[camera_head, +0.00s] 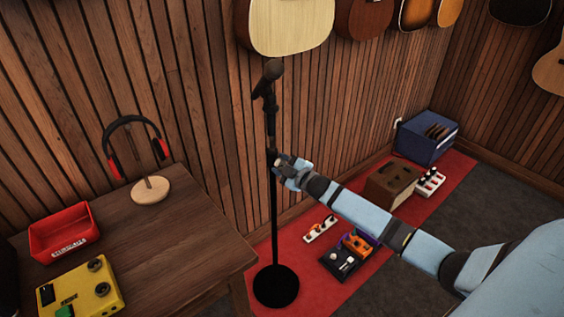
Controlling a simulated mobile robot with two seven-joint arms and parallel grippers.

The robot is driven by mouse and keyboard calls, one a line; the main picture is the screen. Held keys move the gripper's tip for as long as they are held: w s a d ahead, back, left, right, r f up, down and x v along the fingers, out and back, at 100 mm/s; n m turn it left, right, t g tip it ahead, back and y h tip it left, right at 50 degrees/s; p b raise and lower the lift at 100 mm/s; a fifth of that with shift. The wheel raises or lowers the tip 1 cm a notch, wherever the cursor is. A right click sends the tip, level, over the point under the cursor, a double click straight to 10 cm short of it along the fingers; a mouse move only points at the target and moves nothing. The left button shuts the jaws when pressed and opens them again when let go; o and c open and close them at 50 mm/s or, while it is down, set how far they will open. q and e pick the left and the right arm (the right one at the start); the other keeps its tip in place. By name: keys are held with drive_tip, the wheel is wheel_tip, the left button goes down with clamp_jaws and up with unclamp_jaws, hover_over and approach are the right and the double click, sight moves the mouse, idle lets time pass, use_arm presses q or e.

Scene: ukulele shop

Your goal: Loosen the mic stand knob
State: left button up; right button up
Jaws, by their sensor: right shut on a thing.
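The black mic stand (274,225) stands upright on its round base (276,286) on the red carpet, with a microphone (272,72) clipped at its top. My right arm reaches in from the right, and my right gripper (279,162) is at the middle of the pole, at the height of the stand's knob. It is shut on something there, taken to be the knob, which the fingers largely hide. My left gripper is not in view.
A wooden table (190,235) at left holds a red tray (62,230), a yellow pedal (80,292) and a headphone stand (150,189). Several pedals (340,262) lie on the carpet below my right arm. Guitars (290,25) hang above; a brown amplifier (392,187) stands beyond the arm.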

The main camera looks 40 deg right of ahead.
drive_tip(key=shift+a+f+n, duration=0.1)
drive_tip(key=shift+n, duration=0.7)
drive_tip(key=shift+n+h, duration=0.3)
drive_tip(key=shift+n, duration=1)
drive_tip(key=o, duration=0.9)
drive_tip(key=shift+s, duration=0.15)
drive_tip(key=s+d+r, duration=0.1)
drive_tip(key=s, duration=1.2)
drive_tip(key=shift+s+d, duration=0.25)
